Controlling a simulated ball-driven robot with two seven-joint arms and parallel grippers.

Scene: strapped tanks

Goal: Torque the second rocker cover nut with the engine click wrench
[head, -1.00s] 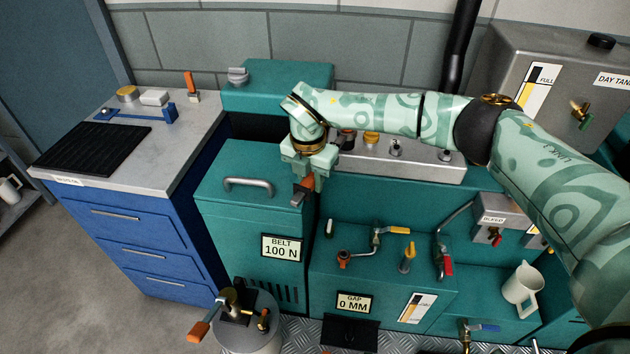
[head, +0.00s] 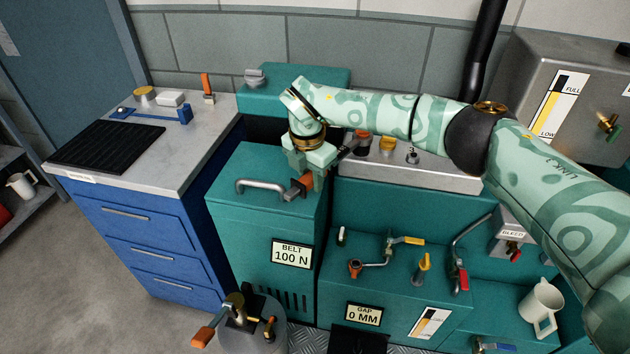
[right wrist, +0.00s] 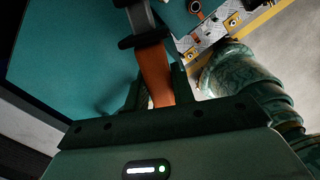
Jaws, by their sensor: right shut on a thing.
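My right gripper (head: 312,165) is shut on an orange-handled tool, which looks like the click wrench (head: 300,187). It holds it above the right side of the teal box marked BELT 100 N. The tool's dark shaft runs up and right behind the gripper in the head view. In the right wrist view, the orange handle (right wrist: 155,75) is between the fingers, with a dark collar and a grey shaft beyond. The tool's far end is cut off there. I cannot pick out the second rocker cover nut for certain. My left gripper is not in view.
The BELT 100 N box (head: 265,215) has a grey handle on top. A white jug (head: 541,302) stands right. A blue cabinet (head: 150,235) is left. A grey drum (head: 262,335) stands in front.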

